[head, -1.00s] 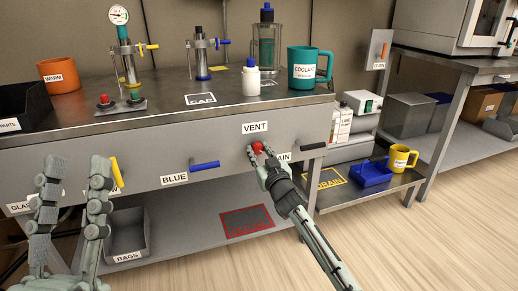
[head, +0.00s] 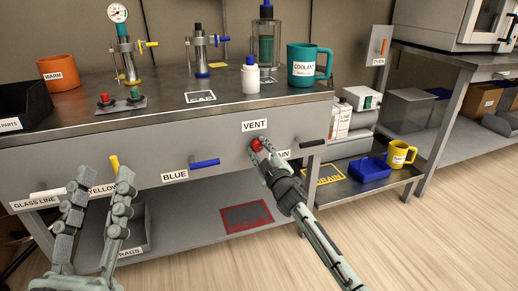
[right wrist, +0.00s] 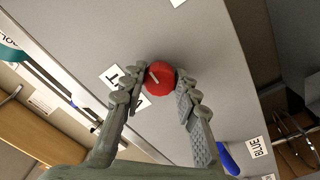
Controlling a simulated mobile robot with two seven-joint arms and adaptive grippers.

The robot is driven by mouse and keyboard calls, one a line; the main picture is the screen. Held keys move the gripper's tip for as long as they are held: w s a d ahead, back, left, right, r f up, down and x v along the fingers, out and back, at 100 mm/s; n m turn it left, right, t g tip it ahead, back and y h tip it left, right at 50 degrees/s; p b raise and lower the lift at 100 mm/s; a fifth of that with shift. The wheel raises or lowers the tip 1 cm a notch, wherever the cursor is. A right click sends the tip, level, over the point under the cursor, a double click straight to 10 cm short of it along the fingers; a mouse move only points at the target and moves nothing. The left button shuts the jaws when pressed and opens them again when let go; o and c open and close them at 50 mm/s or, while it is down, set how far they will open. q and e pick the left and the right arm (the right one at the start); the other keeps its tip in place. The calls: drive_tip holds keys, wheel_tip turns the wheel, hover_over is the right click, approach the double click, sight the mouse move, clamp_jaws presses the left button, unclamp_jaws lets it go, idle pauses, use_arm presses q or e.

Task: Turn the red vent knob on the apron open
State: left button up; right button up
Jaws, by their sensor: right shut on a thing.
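The red vent knob (head: 257,144) sits on the grey apron (head: 225,145), just below the VENT label (head: 255,125). My right gripper (head: 258,150) is at the knob, its fingers shut on it. In the right wrist view the knob (right wrist: 160,78) is red and round with a pale pointer mark, and lies between the two fingertips (right wrist: 166,85). The fingers partly hide the VENT label there. My left gripper (head: 98,190) is open and empty, in front of the apron's left part, near the GLASS LINE and YELLOW labels.
A blue handle (head: 204,164) is on the apron left of the knob, and a black handle (head: 312,143) right of it. A yellow handle (head: 114,163) is near my left gripper. A teal mug (head: 308,68) and white bottle (head: 250,76) stand on the bench top.

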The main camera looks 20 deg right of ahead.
idle(0.4)
drive_tip(key=o, duration=1.2)
drive_tip(key=shift+c, duration=0.2)
drive_tip(key=s, duration=1.2)
drive_tip(key=shift+d+f, duration=0.2)
